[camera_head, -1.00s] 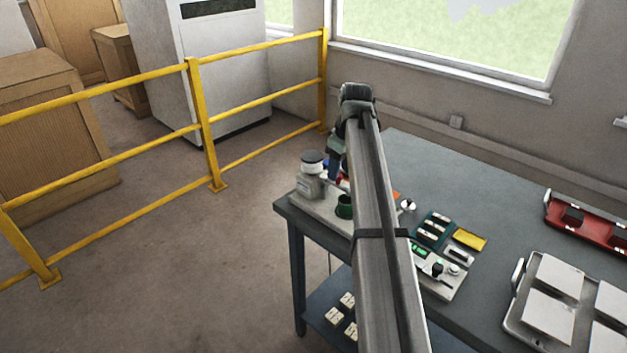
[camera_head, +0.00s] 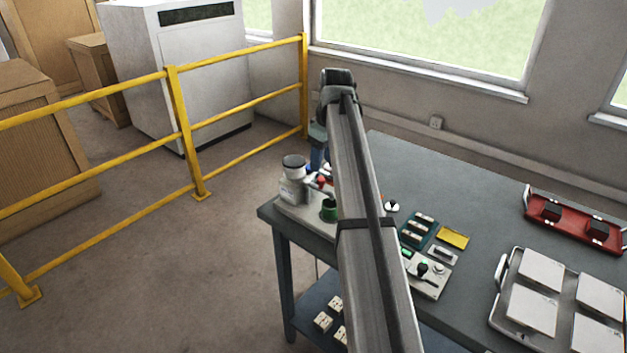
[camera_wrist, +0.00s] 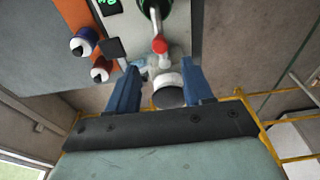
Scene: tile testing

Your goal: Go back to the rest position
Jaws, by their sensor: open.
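My gripper (camera_wrist: 162,92) is in the wrist view, with two blue fingers spread apart and nothing held between them. Beyond the fingers is a device with a white cylinder and dark cap (camera_wrist: 168,92) and a red knob (camera_wrist: 159,45). I cannot tell the exact distance between the fingers and the device. In the head view my arm reaches out over the left part of the table, and a blue part of my gripper (camera_head: 318,150) shows left of the arm, above the device with the dark-capped jar (camera_head: 293,166). The fingertips are hidden there.
The grey table (camera_head: 420,170) also holds a green cup (camera_head: 328,209), a teal tray (camera_head: 418,231), a yellow pad (camera_head: 453,237), a red rack (camera_head: 575,222) and a tray of white tiles (camera_head: 498,318). A yellow railing (camera_head: 183,130) stands at left. The table's back middle is clear.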

